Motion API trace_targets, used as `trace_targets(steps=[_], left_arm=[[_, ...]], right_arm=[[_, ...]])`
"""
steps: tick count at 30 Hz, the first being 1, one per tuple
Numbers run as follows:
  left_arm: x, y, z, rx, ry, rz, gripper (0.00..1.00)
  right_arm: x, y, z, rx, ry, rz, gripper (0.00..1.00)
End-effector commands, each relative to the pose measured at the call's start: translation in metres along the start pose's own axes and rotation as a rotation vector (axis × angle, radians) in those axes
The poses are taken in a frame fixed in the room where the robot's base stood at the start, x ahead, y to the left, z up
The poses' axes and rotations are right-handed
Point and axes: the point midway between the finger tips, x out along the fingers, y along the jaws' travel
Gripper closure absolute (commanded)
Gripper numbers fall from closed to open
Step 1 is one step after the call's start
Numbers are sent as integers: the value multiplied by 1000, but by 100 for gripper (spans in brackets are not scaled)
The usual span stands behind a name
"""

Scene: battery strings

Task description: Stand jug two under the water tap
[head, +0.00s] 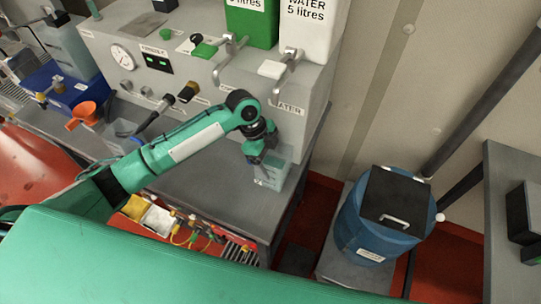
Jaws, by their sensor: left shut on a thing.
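My left gripper (264,154) reaches down at the right end of the grey bench and is shut on a clear jug (272,177). The jug looks upright, below and slightly left of the water tap (286,74). I cannot tell whether its base touches the bench, and its number is too small to read. The tap sticks out from the grey panel above a WATER label (289,107), under the white 5-litre water container (311,28). My right gripper is not in view.
A second tap (231,56) sits under the green container (250,22). Another clear vessel (122,135) and an orange funnel (80,114) are at the left. The grey bench top (218,188) is clear left of the jug. A blue drum (376,232) stands beyond its right edge.

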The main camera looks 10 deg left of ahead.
Motion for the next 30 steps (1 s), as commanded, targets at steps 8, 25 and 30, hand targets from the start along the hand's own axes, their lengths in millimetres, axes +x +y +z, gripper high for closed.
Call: trace_targets(steps=[8,25,30], left_arm=[[2,0,1,0,0,0,7],[-15,0,22,-4,-4,-1,0],[-31,0,60,-5,-4,-2,0]], right_arm=[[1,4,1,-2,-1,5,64],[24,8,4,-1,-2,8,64],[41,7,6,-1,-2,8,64]])
